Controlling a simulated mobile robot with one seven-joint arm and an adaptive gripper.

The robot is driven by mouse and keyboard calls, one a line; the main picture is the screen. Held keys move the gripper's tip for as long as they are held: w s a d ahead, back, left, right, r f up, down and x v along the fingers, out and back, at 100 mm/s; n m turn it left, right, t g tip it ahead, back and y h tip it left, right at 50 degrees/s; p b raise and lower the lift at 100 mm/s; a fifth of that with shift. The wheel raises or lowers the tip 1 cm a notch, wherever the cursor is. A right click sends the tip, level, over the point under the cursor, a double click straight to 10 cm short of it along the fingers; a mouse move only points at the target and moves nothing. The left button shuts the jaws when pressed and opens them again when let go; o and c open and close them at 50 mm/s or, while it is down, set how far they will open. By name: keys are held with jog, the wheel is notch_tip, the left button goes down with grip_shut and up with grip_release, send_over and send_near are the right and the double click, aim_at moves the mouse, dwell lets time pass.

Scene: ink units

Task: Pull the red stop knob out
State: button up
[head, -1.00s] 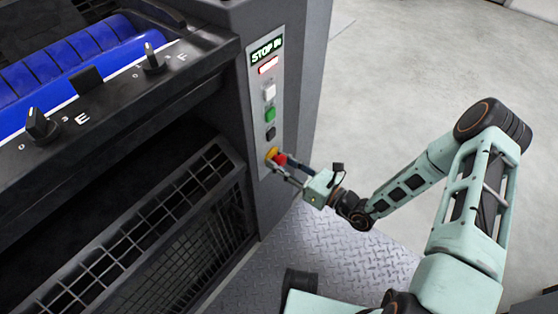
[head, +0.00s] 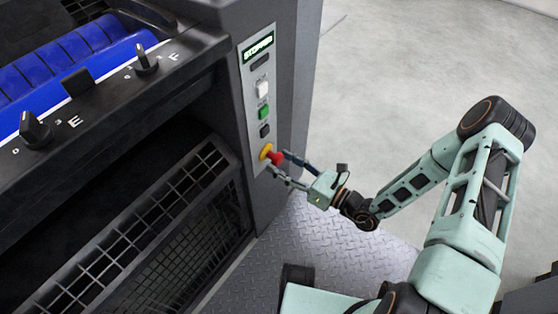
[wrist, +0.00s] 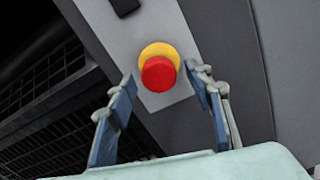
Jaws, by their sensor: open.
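The red stop knob (head: 276,159) sits on a yellow collar (head: 265,152) near the bottom of the light control panel on the machine. In the wrist view the red knob (wrist: 158,74) stands out from its yellow collar, and a bit of the collar shows above it. My gripper (head: 279,166) is open, in front of the panel. In the wrist view its two blue-padded fingers (wrist: 163,88) are spread, one on each side of the knob, with gaps between pads and knob. Nothing is held.
Above the knob the panel has a black button (head: 264,130), a green button (head: 263,112), a white button (head: 262,89), a dark indicator (head: 260,62) and a lit display (head: 258,45). A mesh guard (head: 150,250) lies left. Open floor is at right.

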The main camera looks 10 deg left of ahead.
jog(key=v, duration=1)
jog(key=shift+s+d, duration=0.15)
jog(key=shift+d, duration=0.05)
